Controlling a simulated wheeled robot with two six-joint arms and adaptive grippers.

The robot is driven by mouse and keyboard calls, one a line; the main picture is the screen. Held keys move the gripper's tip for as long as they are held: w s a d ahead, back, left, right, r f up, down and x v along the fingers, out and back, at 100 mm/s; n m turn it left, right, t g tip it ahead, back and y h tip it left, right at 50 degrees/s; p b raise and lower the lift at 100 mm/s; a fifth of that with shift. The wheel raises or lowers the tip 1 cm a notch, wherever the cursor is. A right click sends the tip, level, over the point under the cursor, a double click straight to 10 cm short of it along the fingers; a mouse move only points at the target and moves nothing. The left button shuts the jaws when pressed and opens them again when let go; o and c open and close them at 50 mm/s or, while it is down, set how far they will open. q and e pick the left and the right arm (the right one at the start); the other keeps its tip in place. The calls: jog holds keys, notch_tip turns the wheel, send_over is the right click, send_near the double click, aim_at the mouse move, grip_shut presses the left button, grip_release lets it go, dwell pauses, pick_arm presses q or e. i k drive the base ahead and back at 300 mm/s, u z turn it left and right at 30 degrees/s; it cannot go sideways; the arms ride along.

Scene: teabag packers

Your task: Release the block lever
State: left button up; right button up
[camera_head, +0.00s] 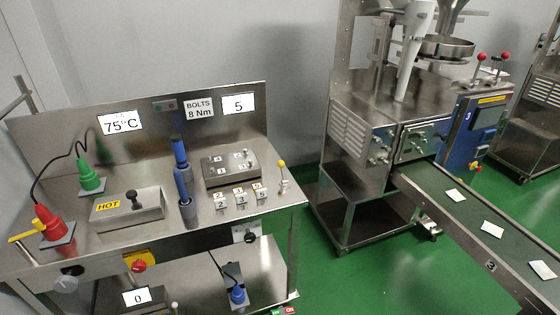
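A small lever with a yellow knob (282,164) stands upright near the right edge of the steel bench. To its left is a dark metal block (230,181) with several numbered spots on top. Which lever is the block lever is not marked. Neither of my grippers shows in the head view.
The steel bench (115,240) holds a HOT box (105,208) with a black knob, blue-handled tools (182,183), small numbered blocks (241,201), and green (89,178) and red (46,220) tools. A conveyor (470,215) with white packets runs at right.

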aim_at(281, 163)
jog(key=z, duration=0.85)
jog(key=i, duration=1.5)
jog(key=u, duration=1.95)
